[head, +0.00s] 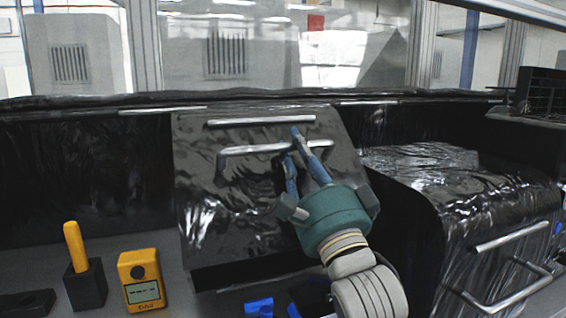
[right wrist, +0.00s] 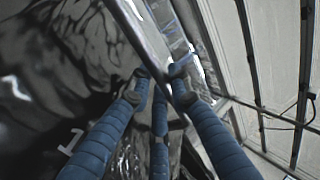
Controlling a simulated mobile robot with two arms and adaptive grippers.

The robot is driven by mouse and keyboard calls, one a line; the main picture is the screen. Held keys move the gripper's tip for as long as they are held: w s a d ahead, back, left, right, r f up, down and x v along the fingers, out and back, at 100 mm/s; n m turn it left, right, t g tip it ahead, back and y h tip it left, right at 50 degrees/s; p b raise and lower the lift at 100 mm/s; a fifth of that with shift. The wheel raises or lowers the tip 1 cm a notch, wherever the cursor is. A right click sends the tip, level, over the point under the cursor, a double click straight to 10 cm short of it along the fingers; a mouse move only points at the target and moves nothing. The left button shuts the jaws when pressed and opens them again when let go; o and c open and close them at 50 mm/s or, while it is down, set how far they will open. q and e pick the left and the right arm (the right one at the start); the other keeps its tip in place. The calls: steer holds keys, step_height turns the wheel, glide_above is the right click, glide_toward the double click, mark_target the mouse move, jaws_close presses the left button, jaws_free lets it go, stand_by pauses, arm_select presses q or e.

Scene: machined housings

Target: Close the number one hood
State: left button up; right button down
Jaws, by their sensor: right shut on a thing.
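A glossy black hood (head: 215,200) stands raised and tilted at the centre of the head view, with a dark gap under its lower edge. It has a silver bar near the top and a silver handle (head: 245,151) below. My right gripper (head: 292,150) is shut on this handle with its blue fingers. In the right wrist view the fingers (right wrist: 160,75) close around the silver bar (right wrist: 142,37), and a white "1" (right wrist: 71,141) shows on the dark surface beside them. My left gripper is not in view.
A second black rounded hood (head: 440,195) with low silver handles is at the right. At the front left stand a yellow meter (head: 141,279) and a yellow-handled tool (head: 75,245) in a black block (head: 86,287). Blue pieces (head: 259,308) lie at the bottom edge. Clear panes are behind.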

steer(key=s+f+b, duration=0.1)
steer(key=s+d+t+b, duration=0.1)
steer(key=s, duration=0.1)
steer(key=shift+f, duration=0.4)
steer(key=shift+s+d+b, duration=0.1)
steer(key=shift+s+b, duration=0.2)
steer(key=shift+s, duration=0.15)
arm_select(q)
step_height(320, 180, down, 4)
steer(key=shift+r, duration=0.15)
arm_select(e)
steer(key=c, duration=1.6)
jaws_free()
steer(key=shift+r, duration=0.1)
steer(key=shift+c, duration=0.2)
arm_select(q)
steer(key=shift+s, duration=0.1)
arm_select(e)
steer(key=v, duration=0.7)
steer(key=shift+f, duration=0.25)
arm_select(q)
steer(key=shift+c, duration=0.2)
